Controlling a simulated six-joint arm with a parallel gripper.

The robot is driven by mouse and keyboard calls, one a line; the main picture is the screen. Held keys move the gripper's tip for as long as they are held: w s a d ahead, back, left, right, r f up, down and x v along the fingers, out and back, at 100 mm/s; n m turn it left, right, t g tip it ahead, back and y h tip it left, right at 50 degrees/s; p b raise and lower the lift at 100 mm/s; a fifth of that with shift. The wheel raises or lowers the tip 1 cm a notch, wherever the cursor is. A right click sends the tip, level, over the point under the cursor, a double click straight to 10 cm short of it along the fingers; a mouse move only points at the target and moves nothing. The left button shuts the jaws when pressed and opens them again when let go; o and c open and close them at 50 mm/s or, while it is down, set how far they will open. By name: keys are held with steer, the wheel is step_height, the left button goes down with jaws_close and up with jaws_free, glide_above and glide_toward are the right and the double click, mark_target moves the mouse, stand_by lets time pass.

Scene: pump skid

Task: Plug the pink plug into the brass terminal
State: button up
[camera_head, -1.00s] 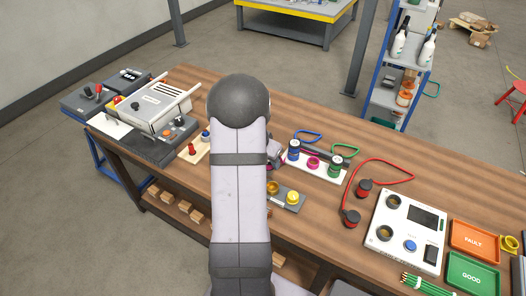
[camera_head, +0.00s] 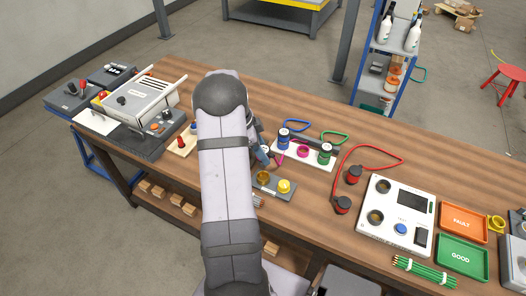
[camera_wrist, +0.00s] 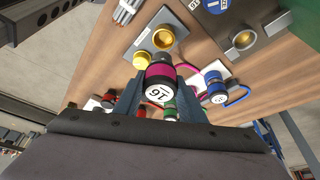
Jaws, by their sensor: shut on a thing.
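The pink plug (camera_wrist: 160,85), dark with a pink band and a white labelled end, is held between the fingers of my gripper (camera_wrist: 160,98) in the wrist view. In the head view my gripper (camera_head: 263,157) is beside my arm, above the table, and the plug is hard to make out. The brass terminal (camera_wrist: 165,37) is an open ring on a grey plate, beyond the plug and apart from it in the wrist view. It also shows in the head view (camera_head: 262,177), in front of the gripper. A yellow terminal (camera_head: 284,186) sits beside it.
A white rack (camera_head: 318,163) behind holds a blue plug (camera_head: 283,138), an empty pink ring (camera_head: 303,149) and a green plug (camera_head: 324,153). Red plugs on a cable (camera_head: 353,175) and a white tester (camera_head: 388,234) stand to the right. Bare wood lies between.

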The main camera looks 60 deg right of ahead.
steer(key=shift+f+b, duration=1.25)
steer(key=shift+f, duration=1.5)
steer(key=shift+r, duration=0.1)
steer(key=shift+b, duration=0.65)
steer(key=shift+f+b, duration=1.7)
steer(key=shift+b, duration=0.2)
steer(key=o, duration=1.3)
